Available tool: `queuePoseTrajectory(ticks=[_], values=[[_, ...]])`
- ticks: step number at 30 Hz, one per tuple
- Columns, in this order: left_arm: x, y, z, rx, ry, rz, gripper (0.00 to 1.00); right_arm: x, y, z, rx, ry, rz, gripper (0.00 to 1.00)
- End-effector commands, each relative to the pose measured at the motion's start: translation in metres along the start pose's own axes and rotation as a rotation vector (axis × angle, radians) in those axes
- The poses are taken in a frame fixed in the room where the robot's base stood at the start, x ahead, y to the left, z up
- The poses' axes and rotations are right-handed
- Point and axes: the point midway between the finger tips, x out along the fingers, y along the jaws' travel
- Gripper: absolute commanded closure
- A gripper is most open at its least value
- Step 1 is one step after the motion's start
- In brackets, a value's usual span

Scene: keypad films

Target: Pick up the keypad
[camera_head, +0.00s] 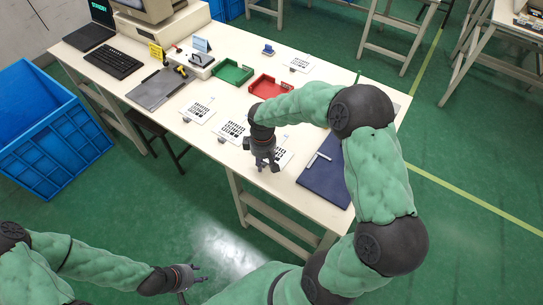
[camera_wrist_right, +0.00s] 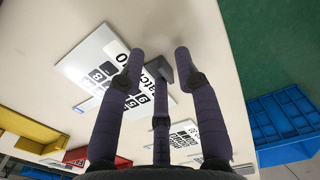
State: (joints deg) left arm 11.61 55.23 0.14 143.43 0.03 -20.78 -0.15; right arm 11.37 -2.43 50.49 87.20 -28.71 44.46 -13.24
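Several white keypad films with black keys lie on the table; one sits at the back (camera_head: 299,62), one left of centre (camera_head: 198,109), one beside it (camera_head: 229,133). Another keypad film (camera_head: 283,156) is partly hidden behind my right gripper (camera_head: 265,164), which points down over it. In the right wrist view a keypad film (camera_wrist_right: 88,62) lies beyond the fingers, with a small grey block at its edge. My right gripper (camera_wrist_right: 160,62) has its fingers spread and empty; the block shows between the tips. My left gripper (camera_head: 193,279) hangs off the table, fingers apart, empty.
A green tray (camera_head: 232,72) and a red tray (camera_head: 271,88) stand behind the keypad films. A dark blue mat (camera_head: 325,185) with a light tool lies at right. A blue crate (camera_head: 45,135) stands on the floor.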

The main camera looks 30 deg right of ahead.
Motion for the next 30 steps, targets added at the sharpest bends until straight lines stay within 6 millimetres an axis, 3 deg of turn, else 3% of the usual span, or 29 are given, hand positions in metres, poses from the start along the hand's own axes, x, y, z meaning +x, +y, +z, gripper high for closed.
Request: queuePoseTrajectory(ticks=[8,9,12,13,30], values=[[0.003,-0.0011,-0.0002,0.0,0.0,0.0,0.6,0.0071,0.0005,-0.0006,0.001,0.002,0.001,0.67],[0.0029,-0.0011,-0.0002,0.0,0.0,0.0,0.6,0.0071,0.0004,-0.0005,0.001,0.002,0.001,0.7],[0.0029,-0.001,-0.0002,0.0,0.0,0.0,0.6,0.0071,0.0003,-0.0005,0.001,0.001,0.001,0.97],[0.0029,-0.001,-0.0002,0.0,0.0,0.0,0.6,0.0071,0.0003,-0.0005,0.001,0.001,0.001,1.0],[0.0005,-0.0002,-0.0001,0.0,0.0,0.0,0.6,0.0032,0.0002,-0.0005,0.001,0.002,0.001,1.0]])
